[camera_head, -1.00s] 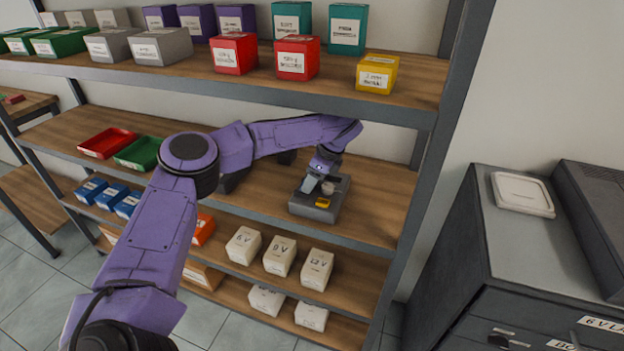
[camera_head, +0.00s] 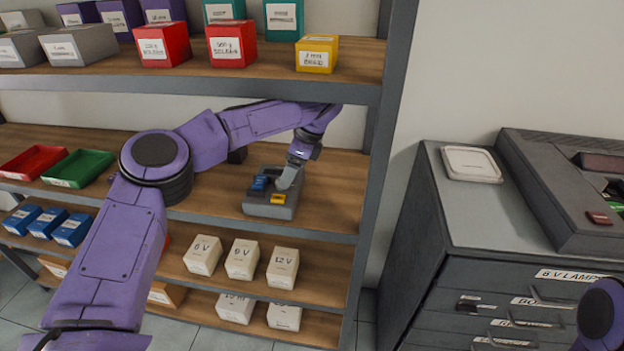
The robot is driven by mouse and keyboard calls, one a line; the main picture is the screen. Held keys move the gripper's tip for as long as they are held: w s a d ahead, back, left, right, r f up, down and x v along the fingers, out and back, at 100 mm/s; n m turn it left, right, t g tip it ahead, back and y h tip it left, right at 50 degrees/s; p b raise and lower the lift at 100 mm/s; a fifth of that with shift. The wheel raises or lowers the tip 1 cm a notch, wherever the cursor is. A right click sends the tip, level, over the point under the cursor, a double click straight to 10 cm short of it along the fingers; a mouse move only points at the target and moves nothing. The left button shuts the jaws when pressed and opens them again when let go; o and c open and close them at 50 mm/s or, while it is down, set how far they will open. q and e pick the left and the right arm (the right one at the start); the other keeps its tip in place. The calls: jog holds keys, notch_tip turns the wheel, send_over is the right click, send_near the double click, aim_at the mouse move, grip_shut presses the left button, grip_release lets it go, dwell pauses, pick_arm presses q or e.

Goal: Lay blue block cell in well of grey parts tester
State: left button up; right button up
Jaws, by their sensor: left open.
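The grey parts tester (camera_head: 258,209) sits on the middle shelf near its right end. The blue block cell (camera_head: 259,183) rests at the tester's left side, apparently in its well; how flat it lies is too small to tell. A yellow part (camera_head: 278,199) shows at the tester's front. My left gripper (camera_head: 287,180) is open, just right of the blue cell and low over the tester. Its fingers hide part of the tester's top. A purple link of my right arm shows at the lower right edge; its gripper is out of view.
The upper shelf (camera_head: 200,80) with red and yellow boxes runs above my left arm. Red (camera_head: 33,162) and green (camera_head: 78,168) trays stand at left. White boxes (camera_head: 241,259) stand below. A shelf post is right of the tester, then a drawer cabinet (camera_head: 430,195).

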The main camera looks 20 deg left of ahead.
pick_arm(q)
jog(key=d, duration=0.2)
jog(key=w+d, duration=0.1)
jog(key=d, duration=0.1)
jog(key=d+b, duration=0.1)
jog(key=shift+w+d+r, duration=0.15)
jog(key=shift+w+d, duration=0.1)
jog(key=shift+d, duration=0.15)
pick_arm(e)
notch_tip(320, 180, down, 2)
